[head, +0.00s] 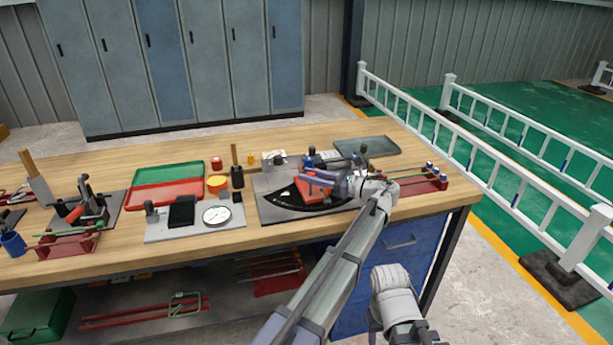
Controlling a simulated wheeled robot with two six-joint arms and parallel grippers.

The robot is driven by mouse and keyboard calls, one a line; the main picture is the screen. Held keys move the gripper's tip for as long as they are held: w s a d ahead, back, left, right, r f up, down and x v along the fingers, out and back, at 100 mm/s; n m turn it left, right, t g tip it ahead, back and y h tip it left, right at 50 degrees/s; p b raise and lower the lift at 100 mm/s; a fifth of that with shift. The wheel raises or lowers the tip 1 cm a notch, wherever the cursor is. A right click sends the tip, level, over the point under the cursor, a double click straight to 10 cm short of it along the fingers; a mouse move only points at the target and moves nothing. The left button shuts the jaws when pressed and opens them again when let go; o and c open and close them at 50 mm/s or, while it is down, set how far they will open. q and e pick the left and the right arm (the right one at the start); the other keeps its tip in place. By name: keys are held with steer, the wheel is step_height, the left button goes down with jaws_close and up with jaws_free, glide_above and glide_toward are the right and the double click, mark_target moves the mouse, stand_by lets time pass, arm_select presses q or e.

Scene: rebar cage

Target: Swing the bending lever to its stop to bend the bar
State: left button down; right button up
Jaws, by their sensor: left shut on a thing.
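The bending station is a grey plate (267,212) on the right half of the workbench, with a black fan-shaped scale (290,198) on it. The red bending lever (310,190) lies over the scale. My left gripper (313,177) reaches in from the right side of the station and is shut on the lever, just above the scale. The gripper and wrist hide much of the lever, the pivot and any bar there. The lever's distance from its stop cannot be told. My right arm is low at the bottom right; its gripper does not show.
A red rack (425,183) with bars stands close by on the right. A grey tray (367,146) lies behind the station. Green (168,173) and red (165,194) trays and a plate with a dial (216,215) lie to the left. A white railing (500,145) stands beyond the bench.

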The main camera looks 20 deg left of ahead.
arm_select(q)
steer(key=shift+w+d, duration=0.25)
steer(key=shift+d, duration=0.15)
steer(key=c, duration=1)
jaws_free()
steer(key=shift+o, duration=1.3)
steer(key=shift+w+d, duration=0.1)
steer(key=shift+d, duration=0.25)
steer(key=shift+o, duration=0.8)
steer(key=shift+a, duration=0.2)
